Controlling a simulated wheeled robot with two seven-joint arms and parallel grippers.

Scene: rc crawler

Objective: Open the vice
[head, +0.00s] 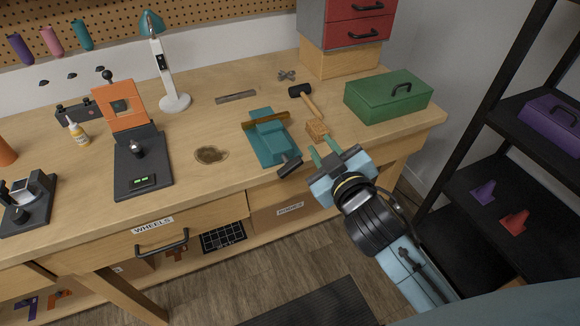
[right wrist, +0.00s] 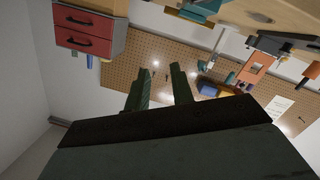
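The teal vice (head: 268,140) sits near the front edge of the workbench, with a wooden-brown strip across its jaws. Its dark handle (head: 290,166) sticks out at the front edge. My right gripper (head: 323,150) is just right of the handle, apart from it, with its two green fingers spread and nothing between them. Its fingers (right wrist: 160,88) also show apart in the right wrist view. A teal shape at the top of that view may be the vice, cut off by the edge. I cannot see my left gripper.
A wooden block (head: 318,128), a mallet (head: 305,97) and a green toolbox (head: 388,96) lie behind and right of the vice. A black shelf (head: 480,150) stands at the right.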

